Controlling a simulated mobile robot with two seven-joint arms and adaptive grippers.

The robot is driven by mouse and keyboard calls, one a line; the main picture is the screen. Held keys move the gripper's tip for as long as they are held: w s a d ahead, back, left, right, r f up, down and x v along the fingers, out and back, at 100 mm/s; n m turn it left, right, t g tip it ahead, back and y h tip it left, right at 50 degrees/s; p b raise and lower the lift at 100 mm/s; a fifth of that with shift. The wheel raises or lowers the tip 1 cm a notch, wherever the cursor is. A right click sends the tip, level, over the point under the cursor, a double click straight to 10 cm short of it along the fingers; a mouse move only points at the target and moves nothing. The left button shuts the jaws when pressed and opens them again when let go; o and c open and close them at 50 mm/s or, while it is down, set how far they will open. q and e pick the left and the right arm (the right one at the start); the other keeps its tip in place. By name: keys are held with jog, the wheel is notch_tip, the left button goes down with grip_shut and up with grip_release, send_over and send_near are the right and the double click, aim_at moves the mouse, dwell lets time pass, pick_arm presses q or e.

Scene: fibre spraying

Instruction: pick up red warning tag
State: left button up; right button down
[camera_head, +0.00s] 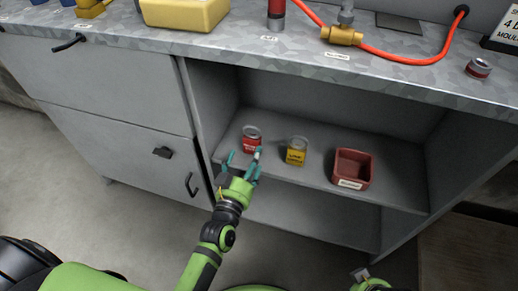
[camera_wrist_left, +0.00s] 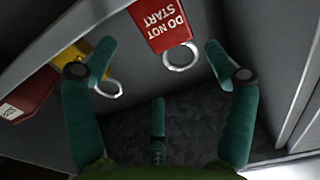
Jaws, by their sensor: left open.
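The red warning tag (camera_head: 251,148) stands on the shelf of the open cabinet bay, with a grey ring at its top. In the left wrist view the red tag (camera_wrist_left: 165,25) reads "DO NOT START", and its ring (camera_wrist_left: 181,57) shows between the spread fingertips. My left gripper (camera_head: 244,160) is open and empty just in front of the tag. In the left wrist view its teal fingers (camera_wrist_left: 160,70) are spread; I cannot tell whether any touches the ring. A small part of what seems my right gripper (camera_head: 362,274) shows at the bottom edge.
A yellow tag (camera_head: 296,152) with a ring and a red bin (camera_head: 351,169) stand to the right on the same shelf. The worktop (camera_head: 215,47) overhangs the bay and carries an orange hose (camera_head: 395,60) and a yellow box (camera_head: 185,14). Cabinet side walls bound the shelf.

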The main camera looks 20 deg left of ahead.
aim_at(254, 144)
pick_arm(q)
jog(key=shift+w+f, duration=0.1)
jog(key=shift+w, duration=0.95)
jog(key=shift+w+a+b, duration=0.1)
jog(key=shift+w+b, duration=0.75)
jog(key=shift+w, duration=1.45)
jog(key=c, duration=0.9)
pick_arm(e)
jog(key=v, duration=0.5)
jog(key=shift+w, duration=0.3)
